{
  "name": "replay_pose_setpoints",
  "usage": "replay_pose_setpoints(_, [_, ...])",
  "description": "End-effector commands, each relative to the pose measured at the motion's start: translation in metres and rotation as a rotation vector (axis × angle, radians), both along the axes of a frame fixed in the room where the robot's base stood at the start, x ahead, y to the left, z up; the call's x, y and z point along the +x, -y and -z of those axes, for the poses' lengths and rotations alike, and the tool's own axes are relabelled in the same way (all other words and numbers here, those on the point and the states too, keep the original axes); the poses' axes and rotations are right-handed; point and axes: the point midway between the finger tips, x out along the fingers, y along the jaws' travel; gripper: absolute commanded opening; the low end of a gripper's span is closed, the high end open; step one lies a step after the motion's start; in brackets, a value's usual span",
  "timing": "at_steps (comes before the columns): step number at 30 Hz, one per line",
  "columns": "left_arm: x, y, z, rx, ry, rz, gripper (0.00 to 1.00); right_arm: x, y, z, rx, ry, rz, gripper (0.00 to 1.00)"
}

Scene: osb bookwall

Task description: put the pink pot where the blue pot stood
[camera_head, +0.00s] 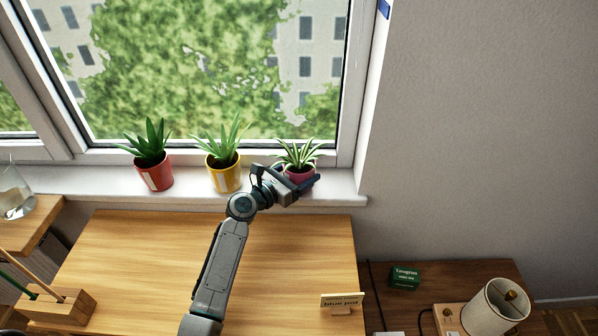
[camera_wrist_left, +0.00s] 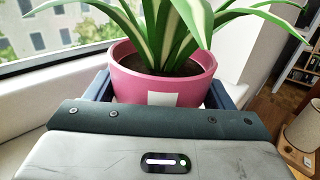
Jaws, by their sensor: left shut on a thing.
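The pink pot (camera_head: 299,174) with a striped leafy plant is at the right end of the white windowsill. My left gripper (camera_head: 297,181) is shut on it. In the left wrist view the pink pot (camera_wrist_left: 160,82) sits upright between the two dark fingers, a white label on its near side. I cannot tell whether its base touches the sill. A red pot (camera_head: 153,174) and a yellow pot (camera_head: 224,174), each with a green plant, stand on the sill to the left. No blue pot shows. My right gripper is not in view.
The windowsill (camera_head: 97,184) runs along the window, with free room left of the red pot. Below it is a wooden desk (camera_head: 130,250) with a small sign (camera_head: 341,301) and a pen block (camera_head: 55,305). A lamp (camera_head: 495,308) and green box (camera_head: 405,278) stand lower right.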

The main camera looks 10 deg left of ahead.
Motion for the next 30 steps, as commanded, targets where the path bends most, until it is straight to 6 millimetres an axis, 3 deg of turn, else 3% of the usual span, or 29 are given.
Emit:
replay_pose_setpoints(2, [0.0,0.0,0.002,-0.001,0.002,0.0,0.41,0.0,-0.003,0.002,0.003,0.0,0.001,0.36])
replay_pose_setpoints(3, [0.0,0.0,0.004,-0.001,-0.001,0.0,0.77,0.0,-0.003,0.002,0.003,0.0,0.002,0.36])
replay_pose_setpoints(6, [0.0,0.0,0.003,-0.001,-0.001,0.0,0.97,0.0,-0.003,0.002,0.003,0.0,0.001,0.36])
replay_pose_setpoints(17, [-0.001,-0.001,-0.001,0.001,0.001,0.0,0.97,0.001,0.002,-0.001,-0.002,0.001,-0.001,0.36])
replay_pose_setpoints(30, [-0.071,-0.048,0.002,0.005,0.0,-0.001,0.97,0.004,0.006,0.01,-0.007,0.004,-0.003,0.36])
